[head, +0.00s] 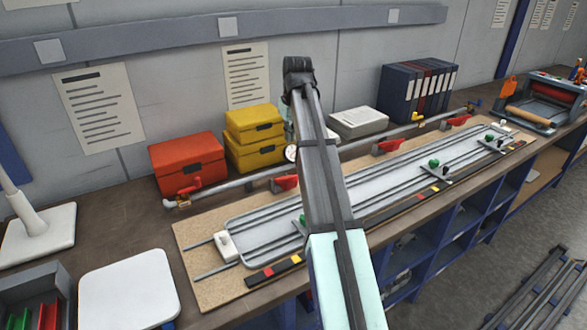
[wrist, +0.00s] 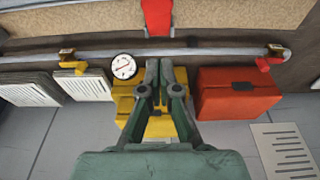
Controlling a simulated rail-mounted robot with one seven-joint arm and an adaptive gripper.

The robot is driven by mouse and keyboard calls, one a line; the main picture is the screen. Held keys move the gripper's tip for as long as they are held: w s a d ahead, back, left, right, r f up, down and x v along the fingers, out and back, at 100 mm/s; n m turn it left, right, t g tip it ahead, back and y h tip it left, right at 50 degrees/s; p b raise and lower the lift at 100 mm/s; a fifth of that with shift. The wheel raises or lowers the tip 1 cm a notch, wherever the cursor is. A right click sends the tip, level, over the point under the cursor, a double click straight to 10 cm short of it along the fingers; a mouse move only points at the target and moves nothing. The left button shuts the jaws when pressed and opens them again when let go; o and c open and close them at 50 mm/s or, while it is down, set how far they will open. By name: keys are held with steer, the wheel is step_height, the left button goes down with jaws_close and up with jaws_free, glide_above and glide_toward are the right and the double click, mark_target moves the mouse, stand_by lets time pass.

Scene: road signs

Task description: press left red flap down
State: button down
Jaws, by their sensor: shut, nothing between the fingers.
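The left red flap (head: 285,183) stands at the back edge of the long board, just left of my arm in the head view. In the wrist view, the same red flap (wrist: 157,16) shows at the top centre, beyond my fingertips and cut by the frame edge. My gripper (wrist: 158,65) is shut and empty, its fingertips pointing toward the flap and apart from it in the picture. In the head view my arm hides the gripper. Two more red flaps, a middle one (head: 387,147) and a right one (head: 457,122), stand further right along the board.
A grey pipe (wrist: 215,53) with a round gauge (wrist: 123,66) runs behind the board, between fingertips and flap in the wrist view. A red toolbox (head: 187,162) and yellow boxes (head: 254,140) stand behind it. Grey rails (head: 250,227) and a green knob (head: 434,163) are on the board.

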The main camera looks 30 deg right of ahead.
stand_by(0.4)
steer(key=p, duration=0.3)
glide_above(288, 183)
steer(key=w+d, duration=0.1)
steer(key=w, duration=0.2)
steer(key=x, duration=0.3)
steer(key=s+x, duration=0.1)
steer(key=x, duration=0.2)
steer(key=s+x, duration=0.1)
steer(key=x, duration=0.2)
steer(key=shift+d+f, duration=0.1)
steer(key=shift+f, duration=0.05)
steer(key=shift+s+d+f+p, duration=0.1)
steer(key=shift+s+f+p, duration=0.35)
steer(key=shift+f, duration=0.55)
steer(key=shift+s+f+p, duration=0.2)
steer(key=shift+s+f, duration=0.4)
steer(key=shift+f, duration=0.4)
steer(key=shift+s+f, duration=0.1)
